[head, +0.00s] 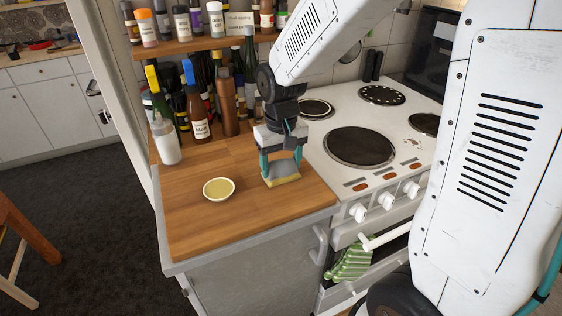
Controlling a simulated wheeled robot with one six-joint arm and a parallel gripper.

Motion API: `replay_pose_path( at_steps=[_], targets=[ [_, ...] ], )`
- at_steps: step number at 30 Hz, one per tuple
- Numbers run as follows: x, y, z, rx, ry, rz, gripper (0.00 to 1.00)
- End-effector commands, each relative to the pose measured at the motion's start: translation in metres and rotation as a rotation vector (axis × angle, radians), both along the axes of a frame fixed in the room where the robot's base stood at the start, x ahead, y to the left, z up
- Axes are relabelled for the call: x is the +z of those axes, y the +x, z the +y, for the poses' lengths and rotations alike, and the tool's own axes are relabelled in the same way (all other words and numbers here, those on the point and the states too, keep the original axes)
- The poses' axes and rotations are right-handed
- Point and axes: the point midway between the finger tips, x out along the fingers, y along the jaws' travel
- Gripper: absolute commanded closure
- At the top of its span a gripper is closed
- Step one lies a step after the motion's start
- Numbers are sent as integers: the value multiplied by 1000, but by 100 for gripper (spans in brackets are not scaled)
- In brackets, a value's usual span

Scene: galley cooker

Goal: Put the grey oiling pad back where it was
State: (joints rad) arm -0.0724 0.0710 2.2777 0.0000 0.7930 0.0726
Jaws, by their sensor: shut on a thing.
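The grey oiling pad (281,173) is between the two teal fingers of my gripper (282,168), at the right part of the wooden counter near the cooker. My gripper points down and is shut on the pad. A yellowish strip shows along the pad's lower edge; I cannot tell whether it is part of the pad or something under it. The pad is at or just above the counter; I cannot tell if it touches. A small bowl (219,189) with yellowish contents, perhaps oil, stands on the counter left of the pad.
The white cooker (340,177) with several dark hotplates is right of the counter (240,215). A white squeeze bottle (165,142), bottles and a wooden mill (228,108) stand behind, under a spice shelf (200,44). The counter's front is clear. A green striped towel (350,262) hangs at the oven.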

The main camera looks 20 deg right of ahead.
Motion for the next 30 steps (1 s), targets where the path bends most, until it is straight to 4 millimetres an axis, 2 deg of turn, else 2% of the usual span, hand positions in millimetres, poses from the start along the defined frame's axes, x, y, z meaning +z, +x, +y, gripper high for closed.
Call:
replay_pose_path(
  at_steps=[1, 3, 14, 17, 24, 30],
  targets=[
    [0, 0, 0, 0, 0, 0, 25],
    [0, 0, 0, 0, 0, 0, 12],
    [6, 1, 0, 0, 0, -2, 12],
    [20, 1, 0, 0, 0, -5, 12],
    [72, 1, 0, 0, 0, -6, 12],
    [106, 1, 0, 0, 0, -3, 12]
  ],
)
